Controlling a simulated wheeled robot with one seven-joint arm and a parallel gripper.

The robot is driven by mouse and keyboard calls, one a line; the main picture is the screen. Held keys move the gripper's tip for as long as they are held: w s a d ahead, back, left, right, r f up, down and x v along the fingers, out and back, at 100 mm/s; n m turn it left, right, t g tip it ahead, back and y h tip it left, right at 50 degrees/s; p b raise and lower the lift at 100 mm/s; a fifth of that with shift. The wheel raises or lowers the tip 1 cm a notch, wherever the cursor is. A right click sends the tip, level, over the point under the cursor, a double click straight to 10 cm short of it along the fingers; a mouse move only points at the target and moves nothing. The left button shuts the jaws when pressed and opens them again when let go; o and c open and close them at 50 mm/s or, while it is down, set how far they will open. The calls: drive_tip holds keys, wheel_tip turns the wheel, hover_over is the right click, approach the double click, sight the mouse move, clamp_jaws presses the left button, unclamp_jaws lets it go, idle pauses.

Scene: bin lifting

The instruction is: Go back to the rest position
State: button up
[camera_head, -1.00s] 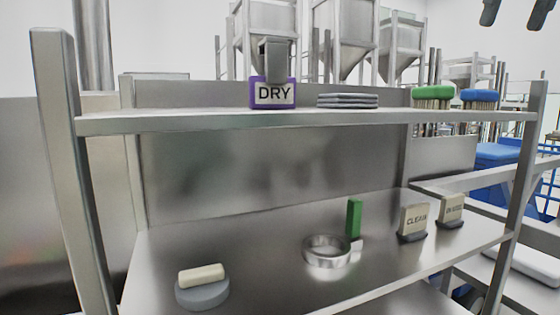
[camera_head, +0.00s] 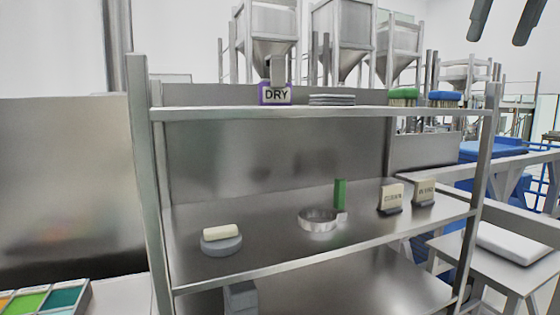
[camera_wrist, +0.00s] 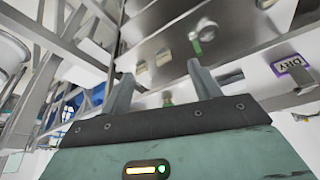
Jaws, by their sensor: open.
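My gripper (camera_head: 505,22) shows at the top right of the head view, with its two dark fingers apart. The rest of my arm is out of the head view.
The upper shelf holds a DRY sign (camera_head: 275,95), a grey stack (camera_head: 331,99) and two brushes (camera_head: 404,96). The lower shelf holds a soap bar (camera_head: 221,232) on a dish, a metal ring (camera_head: 317,222) and sign blocks (camera_head: 391,198). A white table (camera_head: 490,270) stands right.

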drive_tip(key=s+a+f+n+g+b, duration=0.1)
drive_tip(key=a+f+b, duration=0.1)
drive_tip(key=a+f, duration=0.65)
drive_tip(key=s+a+f+n+g+y+b, duration=0.1)
drive_tip(key=a+f+n+b, duration=0.15)
drive_tip(key=f, duration=1.05)
drive_tip(key=s+a+f+n+g+b, duration=0.1)
drive_tip(key=a+f+b, duration=0.1)
drive_tip(key=a+f, duration=0.65)
drive_tip(key=s+f+n+b, duration=0.1)
drive_tip(key=s+f, duration=0.5)
drive_tip(key=f, duration=0.2)
drive_tip(key=s+d+f+n+b, duration=0.1)
drive_tip(key=s+f+b, duration=0.1)
drive_tip(key=s+f, duration=0.4)
drive_tip(key=s+f+n+g+b, duration=0.1)
drive_tip(key=s+f, duration=0.5)
drive_tip(key=f, duration=0.6)
drive_tip(key=shift+d+f+h, duration=0.25)
drive_tip(key=shift+d+h, duration=0.05)
